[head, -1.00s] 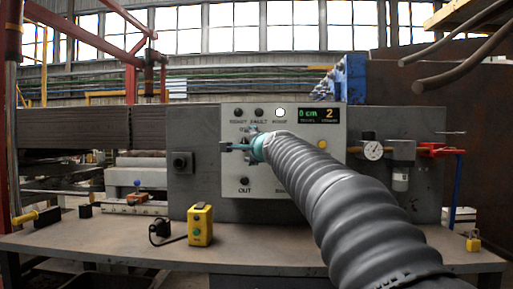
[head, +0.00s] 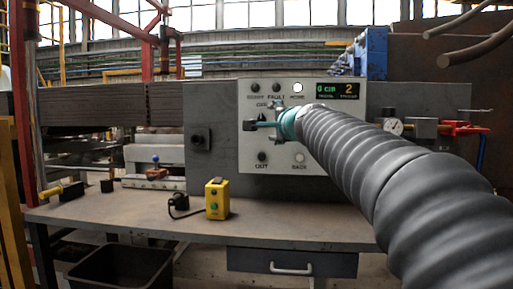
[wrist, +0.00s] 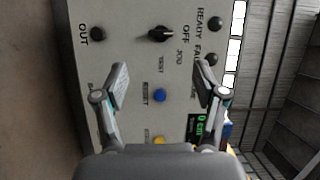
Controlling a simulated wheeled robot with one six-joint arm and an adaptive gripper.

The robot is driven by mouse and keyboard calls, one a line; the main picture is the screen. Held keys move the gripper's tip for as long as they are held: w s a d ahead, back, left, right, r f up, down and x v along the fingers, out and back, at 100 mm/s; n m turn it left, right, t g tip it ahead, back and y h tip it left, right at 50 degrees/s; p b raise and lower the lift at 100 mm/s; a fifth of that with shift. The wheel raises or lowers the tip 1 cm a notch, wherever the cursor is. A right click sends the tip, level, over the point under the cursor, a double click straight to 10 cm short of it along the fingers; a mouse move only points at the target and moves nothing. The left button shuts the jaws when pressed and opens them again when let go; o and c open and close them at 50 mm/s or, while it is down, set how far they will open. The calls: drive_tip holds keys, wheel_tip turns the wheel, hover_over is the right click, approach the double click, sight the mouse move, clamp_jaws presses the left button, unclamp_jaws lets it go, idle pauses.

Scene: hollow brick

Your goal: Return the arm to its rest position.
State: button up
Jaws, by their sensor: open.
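My gripper (head: 252,125) is open and empty in front of the light grey control panel (head: 340,152). In the wrist view, its two fingers (wrist: 162,70) stand wide apart with the panel face behind them. A black selector knob (wrist: 160,34) shows beyond the fingertips, and a blue button (wrist: 160,96) shows between the fingers. No contact with the panel is visible. My grey ribbed arm reaches from the lower right of the head view and hides part of the panel.
The HOME lamp (head: 298,87) is lit white beside a display (head: 337,91). A yellow box (head: 217,199) with a cable stands on the workbench (head: 130,212). A drawer (head: 290,262) and a dark bin (head: 120,268) are below.

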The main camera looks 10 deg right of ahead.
drive_tip(key=s+a+f+n+g, duration=0.1)
drive_tip(key=s+f+n+g, duration=0.35)
drive_tip(key=f, duration=0.75)
drive_tip(key=s+a+f+n+g, duration=0.1)
drive_tip(key=s+f+n+g, duration=0.35)
drive_tip(key=f, duration=0.75)
drive_tip(key=s+d+f+n+g, duration=0.1)
drive_tip(key=s+f+n, duration=0.1)
drive_tip(key=s+f, duration=0.3)
drive_tip(key=s+f+n+g+h, duration=0.1)
drive_tip(key=s+f, duration=0.5)
drive_tip(key=s, duration=0.7)
drive_tip(key=s+d+f+n+g+h, duration=0.1)
drive_tip(key=s+f+n, duration=0.3)
drive_tip(key=s, duration=0.5)
wheel_tip(320, 180, down, 2)
drive_tip(key=shift+s+d+f, duration=0.15)
drive_tip(key=shift+s+d, duration=0.15)
drive_tip(key=shift+s, duration=0.05)
